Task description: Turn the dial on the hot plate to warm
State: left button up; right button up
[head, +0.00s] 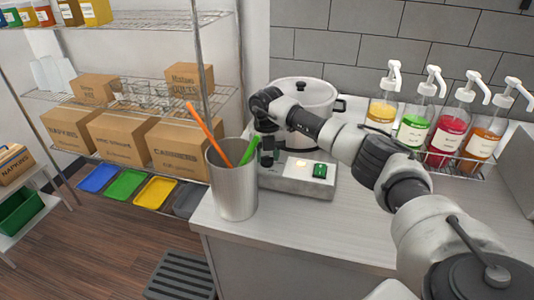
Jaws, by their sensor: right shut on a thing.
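The hot plate (300,188) is a grey box on the counter, with a lit green switch (320,170) at the right of its sloped front panel. A white pot (314,95) with dark handles stands behind the panel, partly covered by my arm. My right gripper (267,160) points down at the left part of the panel and is shut on the dial. The dial itself is hidden by the fingers and the cup in front, so its setting cannot be read. My left gripper is out of view.
A metal cup (232,190) with an orange stick (203,127) and a green stick (249,151) stands close left of the gripper, near the counter's edge. Syrup pump bottles (447,137) stand in a rack at right. The counter (350,215) in front of the hot plate is clear.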

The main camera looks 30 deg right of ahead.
aim_at(267, 157)
jog(key=shift+r+m, duration=0.1)
jog(key=shift+m, duration=0.2)
jog(key=o, duration=0.9)
jog(key=shift+r+b, duration=1.3)
jog(key=shift+r, duration=4.1)
